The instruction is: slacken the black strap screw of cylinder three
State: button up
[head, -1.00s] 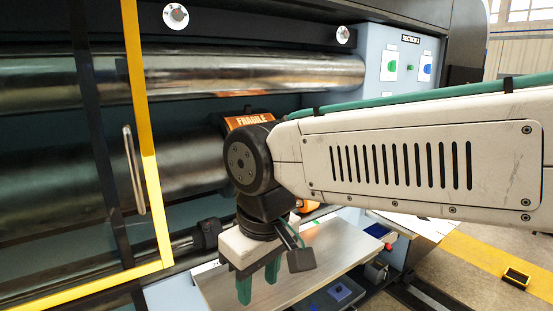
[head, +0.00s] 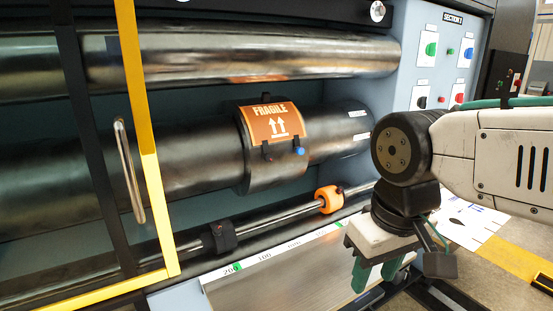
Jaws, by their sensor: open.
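The large dark middle cylinder (head: 205,160) carries a dark strap or sleeve with an orange FRAGILE label (head: 278,124). Below the label sit a small black screw-like knob (head: 267,152) and a blue one (head: 300,151). No cylinder number is readable, so I cannot confirm this is cylinder three. My gripper (head: 374,275) hangs with its green fingers pointing down, right of and below the strap, well apart from both knobs. Its fingers are apart and nothing shows between them.
A yellow-edged guard door with a metal handle (head: 129,170) stands at left. Below the cylinder, a thin rod bears an orange collar (head: 329,199) and a black block (head: 219,237). A side panel with coloured buttons (head: 432,49) is at upper right. The space before the strap is clear.

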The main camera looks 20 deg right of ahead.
aim_at(268, 157)
jog(key=k, duration=0.5)
jog(key=u, duration=2.05)
jog(key=i, duration=1.35)
jog(key=z, duration=2.4)
